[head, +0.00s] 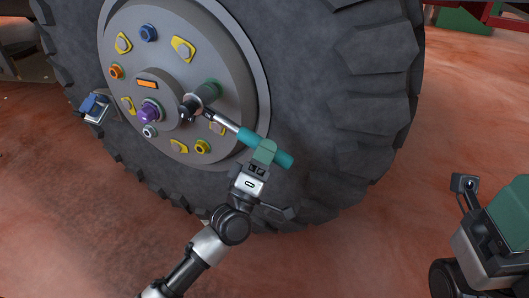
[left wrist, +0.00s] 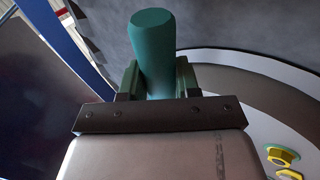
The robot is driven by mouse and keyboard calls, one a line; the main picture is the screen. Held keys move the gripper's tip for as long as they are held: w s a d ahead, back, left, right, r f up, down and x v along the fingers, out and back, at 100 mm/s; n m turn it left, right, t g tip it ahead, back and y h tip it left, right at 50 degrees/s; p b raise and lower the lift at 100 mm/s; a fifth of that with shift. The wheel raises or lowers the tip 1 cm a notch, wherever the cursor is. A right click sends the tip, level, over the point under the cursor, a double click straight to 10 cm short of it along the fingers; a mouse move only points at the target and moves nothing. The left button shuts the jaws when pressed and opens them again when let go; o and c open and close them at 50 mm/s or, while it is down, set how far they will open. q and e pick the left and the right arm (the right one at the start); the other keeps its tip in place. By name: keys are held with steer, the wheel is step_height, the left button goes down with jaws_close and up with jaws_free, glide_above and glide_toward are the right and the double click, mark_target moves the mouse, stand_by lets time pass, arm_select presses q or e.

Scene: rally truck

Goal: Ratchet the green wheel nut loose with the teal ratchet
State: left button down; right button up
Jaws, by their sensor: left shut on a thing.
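The teal ratchet (head: 255,143) slants across the wheel hub, its teal grip at lower right and its dark head (head: 190,106) at upper left. A dark green cylinder, seemingly the green wheel nut (head: 208,91), stands out from the hub right at the ratchet head; the exact fit between them is hidden. My left gripper (head: 263,153) is shut on the teal grip. The left wrist view shows the grip (left wrist: 153,55) between both green fingers. My right gripper (head: 505,220) is at the right edge, away from the wheel, its fingers not clearly shown.
The big tyre (head: 330,90) surrounds the grey hub (head: 185,60).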

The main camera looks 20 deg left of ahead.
arm_select(q)
steer(key=shift+w+r, duration=0.1)
steer(key=shift+w, duration=0.35)
stand_by(0.6)
steer(key=c, duration=1.5)
jaws_free()
jaws_close()
steer(key=f+m+h, duration=0.1)
steer(key=a+f+m+g+h, duration=0.1)
steer(key=m, duration=0.1)
steer(key=a+f+m+h, duration=0.1)
steer(key=shift+w+f+m+g, duration=0.1)
steer(key=shift+f+m+g, duration=0.15)
steer(key=shift+m+g, duration=0.05)
steer(key=shift+d+r, duration=0.1)
